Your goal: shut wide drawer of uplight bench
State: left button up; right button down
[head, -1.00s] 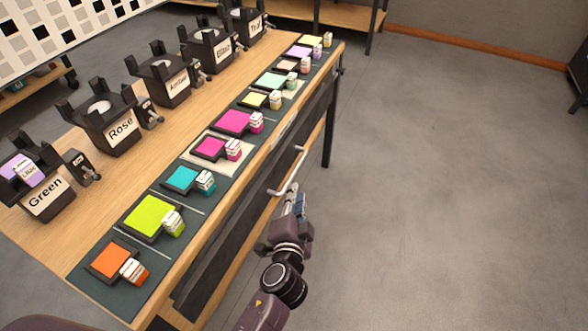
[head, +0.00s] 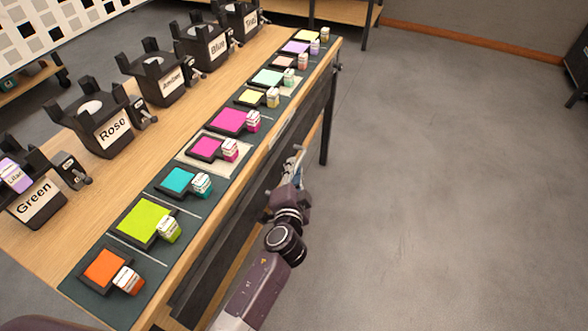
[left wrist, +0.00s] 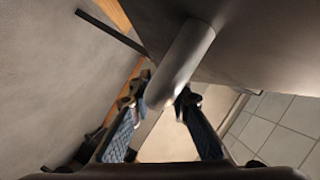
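The uplight bench (head: 150,318) is a wooden-topped table with a dark wide drawer (head: 205,275) under its front edge. My left gripper (head: 291,164) is at the handle. How far the drawer stands out is hard to tell. My right gripper is not in view.
Colour swatches and small labelled blocks line a dark mat (head: 110,245) on the bench. Black lamp holders, such as Rose (head: 105,125) and Green (head: 35,200), stand behind them. The floor (head: 450,190) right of the bench is clear.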

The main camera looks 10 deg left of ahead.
pick_arm(q)
jog(key=shift+w, duration=0.15)
grip_shut()
